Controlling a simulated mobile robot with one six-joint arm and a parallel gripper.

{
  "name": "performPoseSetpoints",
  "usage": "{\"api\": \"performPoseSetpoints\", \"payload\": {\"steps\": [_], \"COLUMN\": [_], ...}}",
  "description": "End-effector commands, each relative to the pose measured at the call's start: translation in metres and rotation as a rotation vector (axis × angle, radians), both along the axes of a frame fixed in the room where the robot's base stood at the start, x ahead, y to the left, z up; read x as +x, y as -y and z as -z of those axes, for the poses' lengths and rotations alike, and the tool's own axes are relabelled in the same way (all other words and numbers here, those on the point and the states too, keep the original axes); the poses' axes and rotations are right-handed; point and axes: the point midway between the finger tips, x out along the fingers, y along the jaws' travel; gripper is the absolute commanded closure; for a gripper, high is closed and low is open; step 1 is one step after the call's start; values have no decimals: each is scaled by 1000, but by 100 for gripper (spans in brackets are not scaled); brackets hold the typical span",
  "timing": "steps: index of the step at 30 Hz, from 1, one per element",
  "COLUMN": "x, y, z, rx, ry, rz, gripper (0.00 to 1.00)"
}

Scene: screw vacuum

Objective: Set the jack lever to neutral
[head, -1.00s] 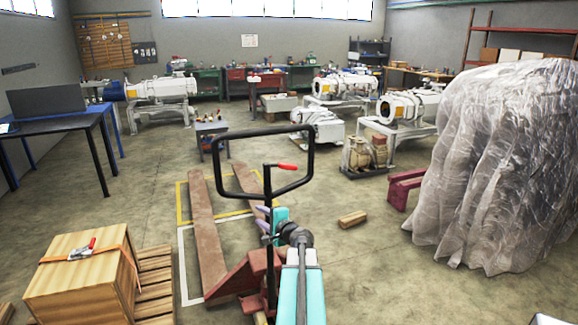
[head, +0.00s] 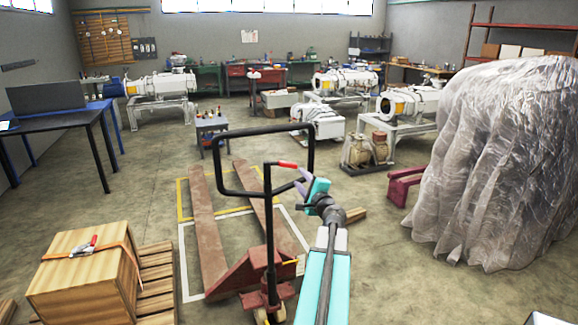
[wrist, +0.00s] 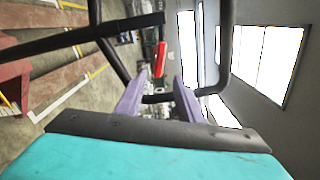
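The pallet jack's red-tipped lever (head: 287,164) sticks out to the right from the top of the jack's black handle post, inside the loop handle (head: 311,165). The red jack body (head: 240,274) stands below, with its forks pointing away. My gripper (head: 301,180) is just right of and slightly below the red tip, its fingers pointing up and left. In the wrist view the red lever tip (wrist: 161,59) shows ahead, between and beyond the two purple fingers (wrist: 158,90). The fingers are apart and nothing is between them; the lever looks clear of them.
A strapped wooden crate (head: 80,270) on a pallet stands at the lower left. A plastic-wrapped bulk (head: 495,165) fills the right side. A wooden block (head: 355,215) lies on the floor beyond my arm.

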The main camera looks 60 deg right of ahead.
Motion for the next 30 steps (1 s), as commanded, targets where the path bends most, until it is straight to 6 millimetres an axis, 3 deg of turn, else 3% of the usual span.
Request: {"api": "performPoseSetpoints", "payload": {"steps": [30], "x": [72], "y": [53], "z": [-1], "rx": [1], "ry": [0], "rz": [-1], "gripper": [66]}}
